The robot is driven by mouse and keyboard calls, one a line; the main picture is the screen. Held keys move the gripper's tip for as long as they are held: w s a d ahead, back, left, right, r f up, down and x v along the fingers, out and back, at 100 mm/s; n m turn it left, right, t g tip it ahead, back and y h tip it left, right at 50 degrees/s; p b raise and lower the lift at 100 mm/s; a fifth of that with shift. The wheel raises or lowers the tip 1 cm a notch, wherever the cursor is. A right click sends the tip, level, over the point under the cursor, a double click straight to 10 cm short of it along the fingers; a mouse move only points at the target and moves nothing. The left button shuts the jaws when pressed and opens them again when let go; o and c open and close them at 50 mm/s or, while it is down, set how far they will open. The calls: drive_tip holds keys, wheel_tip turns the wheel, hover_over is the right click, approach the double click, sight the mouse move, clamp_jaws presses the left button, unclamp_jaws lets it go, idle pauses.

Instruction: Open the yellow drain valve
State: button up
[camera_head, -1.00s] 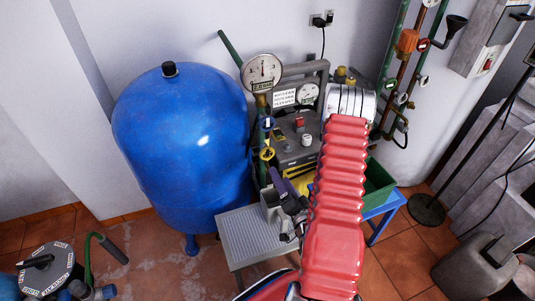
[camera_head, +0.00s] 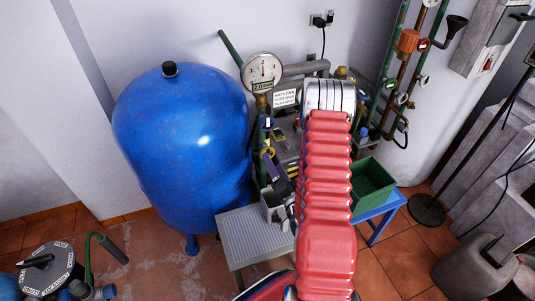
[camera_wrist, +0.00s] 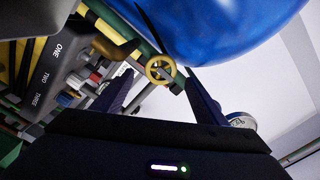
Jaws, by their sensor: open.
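The yellow drain valve is a small round handwheel (camera_wrist: 160,69) on a green pipe in the wrist view. In the head view the yellow valve (camera_head: 268,153) shows small and partly hidden, to the right of the blue tank. My gripper (camera_wrist: 159,74) is open and empty, with its two dark fingers either side of the wheel in the wrist view. The wheel appears just beyond the fingertips; I cannot tell the exact gap. In the head view my red-sleeved arm hides much of the area around the gripper.
A big blue tank (camera_head: 180,140) stands close on the left. A pressure gauge (camera_head: 262,71) sits above the valve. A grey control box (camera_wrist: 62,75) with labelled switches is near my gripper. A green crate (camera_head: 373,182) on a blue stool and a grey step (camera_head: 240,238) stand below.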

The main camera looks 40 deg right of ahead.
drive_tip(key=x, duration=0.6)
drive_tip(key=shift+w+d, duration=0.1)
drive_tip(key=shift+w, duration=0.3)
drive_tip(key=c, duration=1)
